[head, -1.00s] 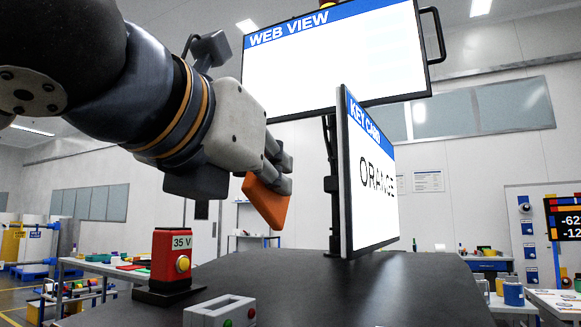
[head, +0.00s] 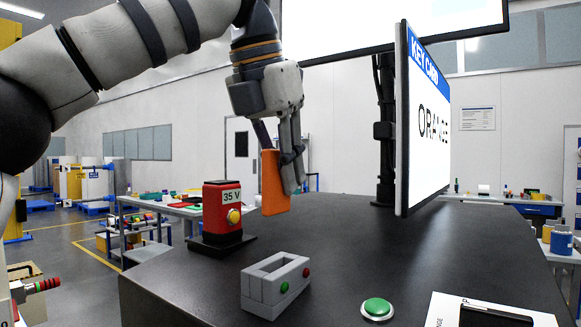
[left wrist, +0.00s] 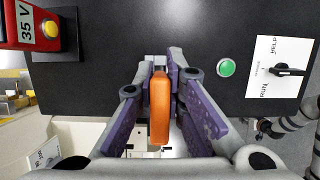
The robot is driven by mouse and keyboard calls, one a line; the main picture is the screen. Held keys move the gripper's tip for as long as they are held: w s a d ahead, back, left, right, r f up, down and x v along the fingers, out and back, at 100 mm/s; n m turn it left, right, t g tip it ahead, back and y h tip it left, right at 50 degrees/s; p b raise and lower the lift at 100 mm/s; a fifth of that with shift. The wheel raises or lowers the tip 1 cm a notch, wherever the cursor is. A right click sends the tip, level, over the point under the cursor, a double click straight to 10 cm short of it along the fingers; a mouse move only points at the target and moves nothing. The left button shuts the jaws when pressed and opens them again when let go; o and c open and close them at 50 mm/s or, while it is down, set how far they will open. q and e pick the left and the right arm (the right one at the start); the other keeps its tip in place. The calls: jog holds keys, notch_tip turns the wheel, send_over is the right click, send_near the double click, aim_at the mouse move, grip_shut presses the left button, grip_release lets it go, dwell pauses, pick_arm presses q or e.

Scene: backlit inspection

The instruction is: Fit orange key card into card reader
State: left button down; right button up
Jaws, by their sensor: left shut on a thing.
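The orange key card (head: 273,185) is an upright orange slab held in my left gripper (head: 294,185). It hangs above the black table, with its lower edge clear of the card reader. In the left wrist view the card (left wrist: 160,105) sits between the two fingers of the left gripper (left wrist: 172,98), which are shut on it. The card reader (head: 262,298) is a grey block with a slot in its top and a green and a red button, standing at the front of the table. The card is behind and above it.
A red 35 V box (head: 217,228) with a yellow button stands left of the card. The KEY CARD screen (head: 428,125), reading ORANGE, stands to the right. A green button (head: 377,308) and a white switch panel (head: 480,312) lie right of the reader on the black table (head: 330,245).

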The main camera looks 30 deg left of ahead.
aim_at(265, 165)
pick_arm(q)
jog(key=shift+f, duration=2.85)
jog(key=shift+f, duration=1.9)
jog(key=c, duration=1.6)
grip_release()
jog(key=v, duration=1.2)
